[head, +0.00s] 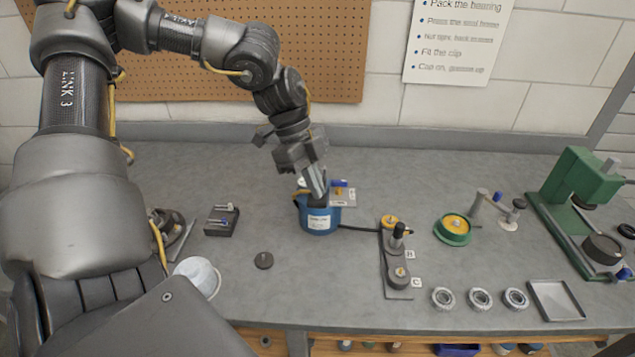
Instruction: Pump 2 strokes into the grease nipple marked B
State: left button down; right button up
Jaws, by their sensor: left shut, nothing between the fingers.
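A blue grease pump (319,218) with a white label stands at the middle of the bench. My left gripper (319,190) is shut and empty, pointing down at the top of the pump. It hides part of the pump's top, and I cannot tell if it touches it. A black hose (358,229) runs right from the pump to a grey nipple plate (398,294). A black upright coupler (399,230) stands on the plate near the tag marked B (410,254). A tag marked C (417,282) is nearer the front. My right gripper is not in view.
A green press (575,190) stands at the right. Several bearings (479,299) and a grey tray (556,300) lie along the front edge.

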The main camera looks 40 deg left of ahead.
aim_at(315, 204)
pick_arm(q)
jog(key=shift+s+d+f+b, duration=0.1)
jog(key=shift+f+b, duration=0.5)
jog(key=shift+s+d+f+b, duration=0.1)
jog(key=shift+f+b, duration=0.5)
jog(key=shift+f, duration=0.1)
jog(key=shift+f+b, duration=1.1)
jog(key=shift+b, duration=0.05)
